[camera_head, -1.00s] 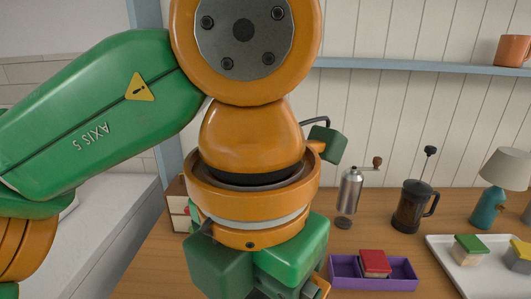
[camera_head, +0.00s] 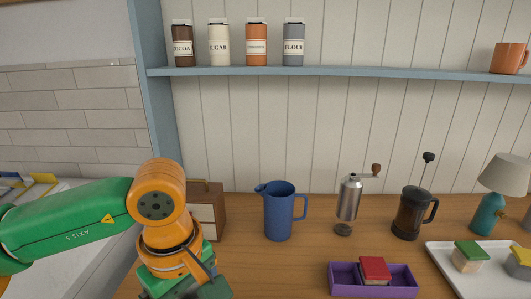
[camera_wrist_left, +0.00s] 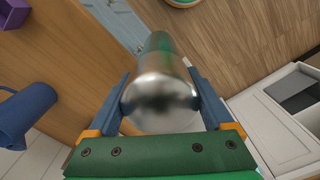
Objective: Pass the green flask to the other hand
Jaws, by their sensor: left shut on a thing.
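The green flask (camera_wrist_left: 158,42) shows in the left wrist view with its shiny metal end (camera_wrist_left: 160,100) towards the camera. My left gripper (camera_wrist_left: 161,85) is shut on it, with one blue finger on each side. In the head view my left arm comes in from the left and its gripper body (camera_head: 180,283) is at the bottom edge. The fingertips and the flask are not visible there. My right gripper is in neither view, and the flask's far end is hard to make out.
A blue pitcher (camera_head: 279,210), a steel grinder (camera_head: 348,198), a French press (camera_head: 409,212) and a lamp (camera_head: 488,214) stand along the counter. A purple box (camera_head: 345,285) holds a red-topped block (camera_head: 374,270). A white tray (camera_head: 448,278) is at the right. Counter before the pitcher is bare.

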